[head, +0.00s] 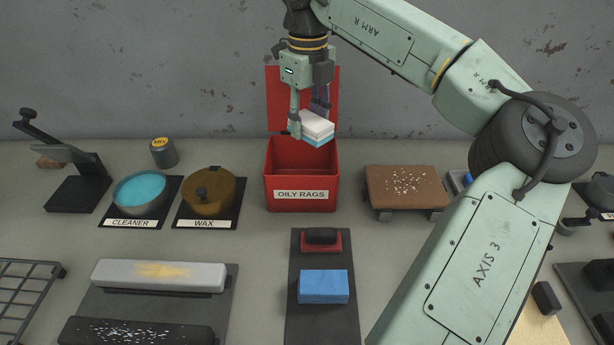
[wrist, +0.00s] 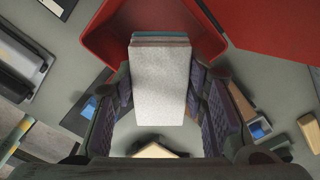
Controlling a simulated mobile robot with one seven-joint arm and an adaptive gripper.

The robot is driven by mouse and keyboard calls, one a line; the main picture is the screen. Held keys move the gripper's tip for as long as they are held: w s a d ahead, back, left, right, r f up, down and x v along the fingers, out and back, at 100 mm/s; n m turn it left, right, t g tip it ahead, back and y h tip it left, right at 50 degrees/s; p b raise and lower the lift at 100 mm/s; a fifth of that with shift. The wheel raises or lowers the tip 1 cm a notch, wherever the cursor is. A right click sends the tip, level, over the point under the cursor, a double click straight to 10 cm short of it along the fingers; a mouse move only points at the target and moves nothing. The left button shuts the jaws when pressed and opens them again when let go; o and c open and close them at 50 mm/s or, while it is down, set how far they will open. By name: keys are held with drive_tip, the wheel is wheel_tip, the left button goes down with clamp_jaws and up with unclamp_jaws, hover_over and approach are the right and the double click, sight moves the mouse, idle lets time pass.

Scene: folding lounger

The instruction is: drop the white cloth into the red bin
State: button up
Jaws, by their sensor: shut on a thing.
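The white cloth (head: 312,124) is a flat folded block, white on top with a light blue layer along its lower edge. It also shows in the wrist view (wrist: 160,85), clamped between my two finger pads. My gripper (head: 308,114) is shut on it and points down, above the red bin's opening. The red bin (head: 287,205) is labelled OILY RAGS, and its lid (head: 283,95) stands open at the back. In the wrist view the bin's red wall (wrist: 100,35) shows behind the cloth. The cloth hides part of the bin's opening.
A brown board (head: 410,198) stands right of the bin. The wax pot (head: 225,195) and cleaner bowl (head: 140,190) stand left of it. A blue block (head: 324,286) and a red-based black-handled tool (head: 321,240) lie in front. My arm covers much of the right side.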

wheel_tip(320, 180, down, 6)
drive_tip(key=b, duration=0.3)
drive_tip(key=shift+a+b, duration=0.1)
drive_tip(key=shift+b, duration=0.2)
drive_tip(key=shift+r, duration=0.1)
drive_tip(key=o, duration=1.3)
wheel_tip(320, 180, up, 12)
